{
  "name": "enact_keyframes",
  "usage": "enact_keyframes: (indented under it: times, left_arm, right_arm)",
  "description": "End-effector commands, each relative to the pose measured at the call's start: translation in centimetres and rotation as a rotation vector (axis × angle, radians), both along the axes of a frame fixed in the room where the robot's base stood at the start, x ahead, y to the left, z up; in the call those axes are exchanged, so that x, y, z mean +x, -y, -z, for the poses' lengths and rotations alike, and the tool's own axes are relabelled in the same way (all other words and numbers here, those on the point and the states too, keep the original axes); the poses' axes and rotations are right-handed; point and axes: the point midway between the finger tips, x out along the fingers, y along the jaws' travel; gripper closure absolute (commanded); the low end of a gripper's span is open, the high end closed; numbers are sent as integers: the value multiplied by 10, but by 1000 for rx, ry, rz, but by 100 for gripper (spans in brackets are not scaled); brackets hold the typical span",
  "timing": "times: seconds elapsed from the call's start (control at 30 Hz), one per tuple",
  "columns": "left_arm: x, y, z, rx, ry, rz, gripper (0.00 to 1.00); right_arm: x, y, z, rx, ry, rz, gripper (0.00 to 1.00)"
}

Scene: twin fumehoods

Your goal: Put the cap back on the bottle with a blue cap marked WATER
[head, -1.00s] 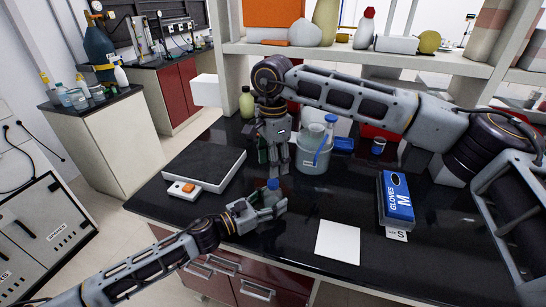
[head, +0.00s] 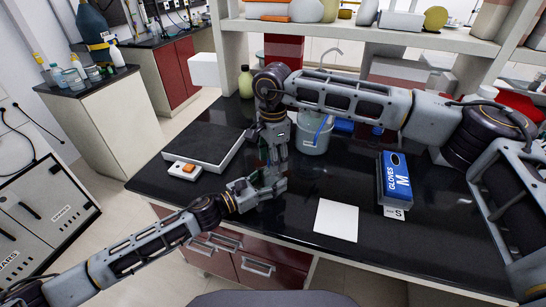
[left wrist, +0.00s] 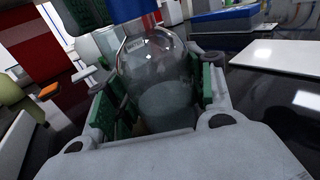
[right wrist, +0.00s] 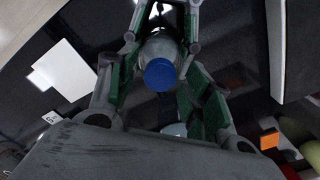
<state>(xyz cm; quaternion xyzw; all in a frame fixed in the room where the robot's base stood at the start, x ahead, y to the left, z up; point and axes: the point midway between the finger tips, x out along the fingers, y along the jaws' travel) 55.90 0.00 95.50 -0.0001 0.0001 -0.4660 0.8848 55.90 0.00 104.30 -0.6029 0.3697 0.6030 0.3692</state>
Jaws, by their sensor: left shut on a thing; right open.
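A clear glass bottle (left wrist: 155,75) with liquid and a small label stands upright between the green-padded fingers of my left gripper (head: 272,183), which is shut on it. My right gripper (head: 276,158) points down just above the bottle, fingers open on both sides of the cap. In the head view the grippers hide the bottle and cap.
A grey bucket (head: 310,147) with blue-marked items stands right behind the grippers. A blue glove box (head: 397,178) and a white sheet (head: 336,220) lie to the right. A dark flat plate (head: 205,150) and a small orange-buttoned device (head: 184,170) lie left.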

Motion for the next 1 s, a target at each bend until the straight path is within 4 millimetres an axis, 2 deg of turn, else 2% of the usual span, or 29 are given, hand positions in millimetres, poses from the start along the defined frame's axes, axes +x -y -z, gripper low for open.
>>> enact_keyframes:
  times: [0.07, 0.4, 0.77, 1.0]
  left_arm:
    - [0, 0, 0, 0, 0, 0, 100]
    - [0, 0, 0, 0, 0, 0, 100]
    - [0, 0, 0, 0, 0, 0, 100]
    - [0, 0, 0, 0, 0, -1, 100]
  right_arm:
    - [0, 0, 0, 0, 0, 0, 55]
    - [0, 0, 0, 0, 0, 0, 99]
    - [0, 1, 0, -1, 0, 37, 100]
    - [1, 1, 0, -2, 1, 206, 100]
